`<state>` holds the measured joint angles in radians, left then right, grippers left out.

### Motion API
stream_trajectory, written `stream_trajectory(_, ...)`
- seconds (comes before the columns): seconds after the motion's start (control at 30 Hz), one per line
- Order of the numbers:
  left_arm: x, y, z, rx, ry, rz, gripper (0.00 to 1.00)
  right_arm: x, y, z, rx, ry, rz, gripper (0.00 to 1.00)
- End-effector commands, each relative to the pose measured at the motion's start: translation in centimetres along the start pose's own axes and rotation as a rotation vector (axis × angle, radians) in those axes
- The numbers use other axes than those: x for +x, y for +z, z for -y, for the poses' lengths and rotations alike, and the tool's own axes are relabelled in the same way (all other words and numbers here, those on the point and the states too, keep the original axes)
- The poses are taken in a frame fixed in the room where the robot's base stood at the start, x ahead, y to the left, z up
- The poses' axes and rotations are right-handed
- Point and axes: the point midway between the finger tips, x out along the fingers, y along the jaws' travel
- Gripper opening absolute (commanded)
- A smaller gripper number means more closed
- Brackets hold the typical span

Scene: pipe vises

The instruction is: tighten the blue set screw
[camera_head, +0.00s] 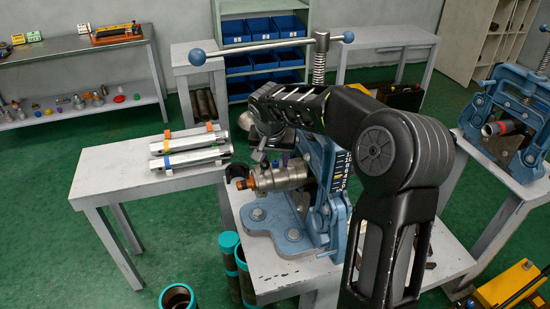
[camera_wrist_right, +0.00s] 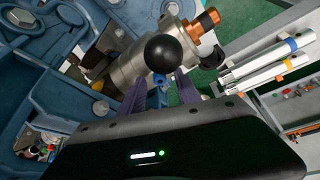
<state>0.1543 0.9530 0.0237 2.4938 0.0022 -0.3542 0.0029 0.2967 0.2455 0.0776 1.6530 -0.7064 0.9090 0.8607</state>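A steel cylindrical fitting with an orange-copper end (camera_head: 283,178) is held in the blue pipe vise (camera_head: 290,236) on the centre bench; it also shows in the right wrist view (camera_wrist_right: 135,68). A small blue piece (camera_head: 285,158), which looks like the set screw, stands on top of the fitting. In the right wrist view a blue piece (camera_wrist_right: 160,94) shows between my right gripper's purple fingers (camera_wrist_right: 160,88). The fingers look apart, with gaps beside it. In the head view my right gripper (camera_head: 264,157) is just above the fitting, partly hidden by my arm. My left gripper is not in view.
A black ball (camera_wrist_right: 170,53) shows just beyond the fingers. Capped silver tubes (camera_head: 190,149) lie on the left bench (camera_head: 110,175). The vise's threaded spindle and crossbar (camera_head: 265,44) rise behind my arm. Another vise (camera_head: 505,120) stands at right. Teal-ended pipes (camera_head: 229,240) stand on the floor.

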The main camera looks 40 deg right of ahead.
Motion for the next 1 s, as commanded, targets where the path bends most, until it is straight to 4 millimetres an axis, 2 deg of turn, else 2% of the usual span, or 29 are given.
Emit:
stream_trajectory(0.07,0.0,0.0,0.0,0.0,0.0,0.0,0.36,0.0,0.0,0.0,0.0,0.0,0.0,0.38)
stream_trajectory(0.53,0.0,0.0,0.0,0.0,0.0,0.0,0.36,-0.1,0.0,0.0,0.0,0.0,0.0,0.0)
stream_trajectory(0.87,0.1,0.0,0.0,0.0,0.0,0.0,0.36,0.0,0.0,0.0,0.001,0.0,-0.001,0.0)
stream_trajectory(1.0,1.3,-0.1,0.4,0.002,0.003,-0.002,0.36,0.4,0.1,0.2,0.048,0.019,-0.002,0.0)
